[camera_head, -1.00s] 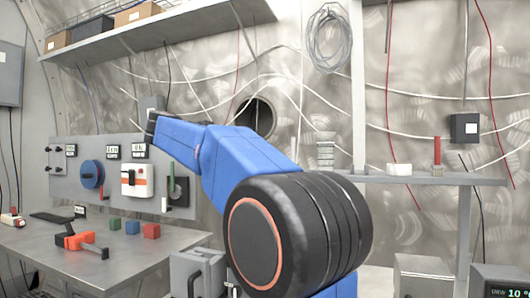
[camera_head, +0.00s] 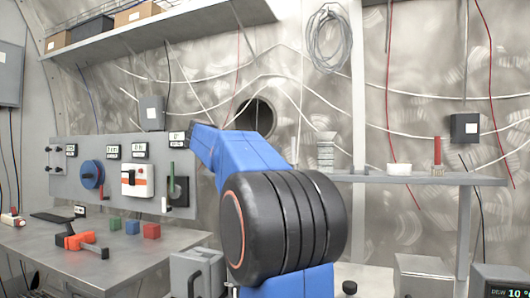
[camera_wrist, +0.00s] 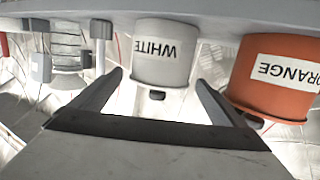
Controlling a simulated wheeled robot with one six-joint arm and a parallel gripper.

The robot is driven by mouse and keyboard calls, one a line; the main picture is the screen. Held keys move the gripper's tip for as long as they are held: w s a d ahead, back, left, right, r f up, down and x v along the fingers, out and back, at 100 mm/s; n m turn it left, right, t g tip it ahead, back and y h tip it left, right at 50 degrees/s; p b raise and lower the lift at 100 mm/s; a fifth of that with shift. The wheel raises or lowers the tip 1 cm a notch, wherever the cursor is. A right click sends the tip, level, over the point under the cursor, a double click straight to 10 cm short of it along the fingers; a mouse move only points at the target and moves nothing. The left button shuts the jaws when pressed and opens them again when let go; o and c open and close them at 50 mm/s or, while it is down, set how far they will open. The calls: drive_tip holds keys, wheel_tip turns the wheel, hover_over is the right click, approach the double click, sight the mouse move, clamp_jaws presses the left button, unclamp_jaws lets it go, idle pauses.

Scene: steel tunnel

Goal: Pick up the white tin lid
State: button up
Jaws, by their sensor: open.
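The white tin (camera_wrist: 165,65) shows upside down in the wrist view, with the word WHITE on its side. Its lid end (camera_wrist: 160,84) points down in the picture and carries a small dark knob (camera_wrist: 157,95). My gripper (camera_wrist: 159,79) is open, with one finger left of the tin's lid end and one right of it. Nothing is held. I cannot tell whether either finger touches the lid. In the head view my blue arm fills the middle, and I cannot make out the gripper or the white tin there.
An orange tin (camera_wrist: 272,78) stands close beside the right finger. A grey post-like item (camera_wrist: 101,45) is near the left finger. The tins stand against a grey shelf surface (camera_wrist: 215,10). In the head view a bench (camera_head: 130,262) with coloured blocks is at left and a shelf (camera_head: 430,180) at right.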

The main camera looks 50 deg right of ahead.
drive_tip(key=shift+s+d+f, duration=0.1)
drive_tip(key=shift+s+d, duration=0.1)
drive_tip(key=shift+d, duration=1.3)
drive_tip(key=shift+s+d+f, duration=0.1)
drive_tip(key=shift+s+d, duration=0.05)
drive_tip(key=shift+d, duration=1.3)
drive_tip(key=shift+c, duration=0.2)
drive_tip(key=c, duration=1.1)
